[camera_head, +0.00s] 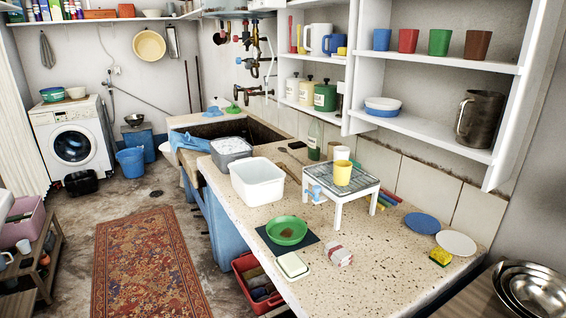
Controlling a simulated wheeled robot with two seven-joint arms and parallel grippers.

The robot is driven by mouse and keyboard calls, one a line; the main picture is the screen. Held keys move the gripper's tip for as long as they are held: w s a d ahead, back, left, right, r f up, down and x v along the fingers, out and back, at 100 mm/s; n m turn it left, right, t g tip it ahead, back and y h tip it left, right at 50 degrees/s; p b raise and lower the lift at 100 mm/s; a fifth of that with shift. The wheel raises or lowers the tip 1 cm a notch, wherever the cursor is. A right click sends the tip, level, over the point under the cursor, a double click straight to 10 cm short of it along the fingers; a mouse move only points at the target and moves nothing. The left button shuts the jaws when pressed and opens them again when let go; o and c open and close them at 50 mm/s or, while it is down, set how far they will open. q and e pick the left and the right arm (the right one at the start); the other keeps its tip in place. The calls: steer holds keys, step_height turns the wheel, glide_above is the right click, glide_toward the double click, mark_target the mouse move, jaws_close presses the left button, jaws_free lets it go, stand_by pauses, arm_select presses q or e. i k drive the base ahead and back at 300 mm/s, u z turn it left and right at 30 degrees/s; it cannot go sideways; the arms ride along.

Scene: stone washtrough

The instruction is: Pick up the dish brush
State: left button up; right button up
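I cannot make out a dish brush with certainty. A thin brown stick-like item with a dark end (285,152) lies on the stone counter (225,190) near the wall, behind the white basin (257,180); it is too small to name surely. A dark flat item (297,145) lies close to it. Upright red and pink handles (291,34) stand on the upper shelf, their kind unclear. Neither of my grippers shows in the view.
A small white rack (342,190) with a yellow cup (342,172) stands mid-counter. A green bowl (286,230), a white soap dish (292,265), a blue plate (422,223) and a white plate (456,243) lie nearer. Steel bowls (532,288) sit at right. A patterned rug (145,265) covers the floor left.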

mark_target(282, 166)
steer(key=u, duration=1.25)
steer(key=i, duration=4.25)
steer(key=z, duration=2.35)
